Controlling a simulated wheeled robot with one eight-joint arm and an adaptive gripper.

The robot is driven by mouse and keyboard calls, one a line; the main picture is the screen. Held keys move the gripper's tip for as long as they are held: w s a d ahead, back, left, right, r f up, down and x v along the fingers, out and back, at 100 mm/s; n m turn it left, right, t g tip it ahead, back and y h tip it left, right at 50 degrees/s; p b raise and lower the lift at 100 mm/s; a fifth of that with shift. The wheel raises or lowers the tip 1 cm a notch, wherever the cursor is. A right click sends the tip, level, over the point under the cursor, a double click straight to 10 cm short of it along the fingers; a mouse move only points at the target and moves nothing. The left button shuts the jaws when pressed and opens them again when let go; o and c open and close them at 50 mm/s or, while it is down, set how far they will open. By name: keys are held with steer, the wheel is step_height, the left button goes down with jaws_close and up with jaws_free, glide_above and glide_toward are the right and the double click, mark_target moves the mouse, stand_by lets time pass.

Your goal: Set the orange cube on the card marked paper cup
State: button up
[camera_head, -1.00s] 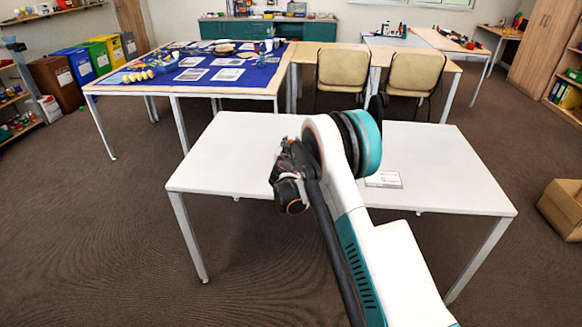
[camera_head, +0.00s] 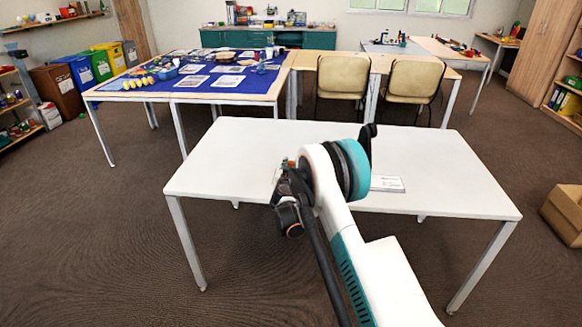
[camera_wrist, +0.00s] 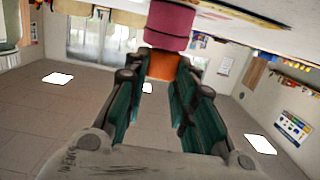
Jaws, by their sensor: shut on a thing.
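The orange cube (camera_wrist: 162,66) shows between the green finger pads of my gripper (camera_wrist: 160,78) in the wrist view. My gripper is shut on it. A pink rounded block (camera_wrist: 169,25) shows just past the cube; I cannot tell whether they touch. In the head view my wrist is over the left part of the near white table, and small teal and orange bits show at its far side. A white card (camera_head: 387,184) lies on that table to the right of my arm. Its marking is too small to read.
The near white table (camera_head: 440,160) is mostly clear. Behind it stands a table with a blue cloth (camera_head: 215,84), bearing cards and many small things. Two chairs (camera_head: 414,80) stand behind the white table. A cardboard box (camera_head: 563,214) is on the floor at right.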

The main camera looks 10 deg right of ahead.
steer(key=shift+f, duration=0.15)
steer(key=o, duration=0.8)
